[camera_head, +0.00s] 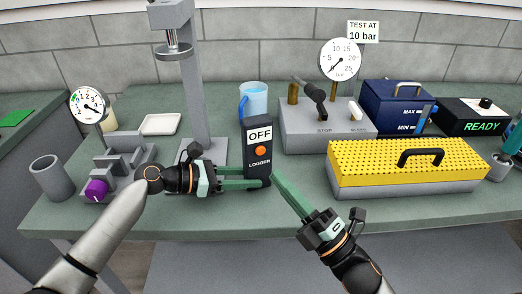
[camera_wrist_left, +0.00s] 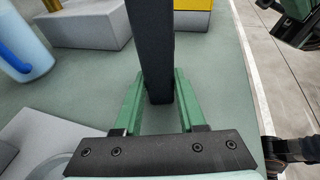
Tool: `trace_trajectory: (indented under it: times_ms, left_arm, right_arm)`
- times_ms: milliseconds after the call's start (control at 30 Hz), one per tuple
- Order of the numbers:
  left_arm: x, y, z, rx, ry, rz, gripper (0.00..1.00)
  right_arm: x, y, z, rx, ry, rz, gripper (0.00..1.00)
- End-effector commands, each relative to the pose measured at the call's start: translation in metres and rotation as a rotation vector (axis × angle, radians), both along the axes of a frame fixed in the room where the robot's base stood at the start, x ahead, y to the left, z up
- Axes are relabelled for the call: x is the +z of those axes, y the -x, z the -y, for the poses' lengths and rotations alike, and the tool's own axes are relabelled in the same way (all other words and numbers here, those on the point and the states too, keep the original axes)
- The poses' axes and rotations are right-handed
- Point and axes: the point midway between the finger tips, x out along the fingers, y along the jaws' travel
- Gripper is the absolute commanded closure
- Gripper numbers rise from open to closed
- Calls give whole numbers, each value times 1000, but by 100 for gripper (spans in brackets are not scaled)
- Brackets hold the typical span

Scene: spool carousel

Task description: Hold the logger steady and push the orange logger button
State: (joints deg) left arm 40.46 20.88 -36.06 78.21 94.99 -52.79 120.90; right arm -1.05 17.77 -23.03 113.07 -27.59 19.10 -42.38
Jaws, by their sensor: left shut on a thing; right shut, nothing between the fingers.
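The logger (camera_head: 259,135) is a dark upright box on the green bench, with an "OFF" display and an orange button (camera_head: 260,151) on its front. My left gripper (camera_head: 255,177) is shut on the lower part of the logger, coming from the left. In the left wrist view the logger (camera_wrist_left: 152,45) stands as a dark slab between the two green fingers. My right gripper (camera_head: 275,180) is shut and empty, its tips close to the logger's lower right, below the button. I cannot tell whether they touch it. Nothing covers the button in the head view.
A yellow-lidded box (camera_head: 360,164) stands to the right, behind it a grey pump unit with a gauge (camera_head: 341,60). A blue cup (camera_head: 254,98) and a grey press column (camera_head: 203,110) are behind the logger. A purple-knobbed fixture (camera_head: 97,190) is at left. The bench's front strip is mostly clear.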

Motion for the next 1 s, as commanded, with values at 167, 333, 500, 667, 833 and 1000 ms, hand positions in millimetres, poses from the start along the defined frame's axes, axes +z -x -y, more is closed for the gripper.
trace_trajectory:
  times_ms: [167,333,500,667,833,1000]
  left_arm:
    - [0,0,0,0,0,0,91]
    - [0,0,0,0,0,0,91]
    - [0,0,0,0,0,0,91]
    - [0,0,0,1,0,0,91]
    - [0,0,0,1,0,0,91]
    - [0,0,0,1,0,0,91]
  right_arm:
    - [1,-26,-8,-1,-1,2,100]
    - [0,-43,-13,0,-2,0,100]
    - [0,-51,-16,0,-1,-1,100]
    - [0,-53,-17,0,-1,0,100]
    - [0,-53,-17,0,-1,0,100]
    - [0,-53,-16,0,-1,-1,100]
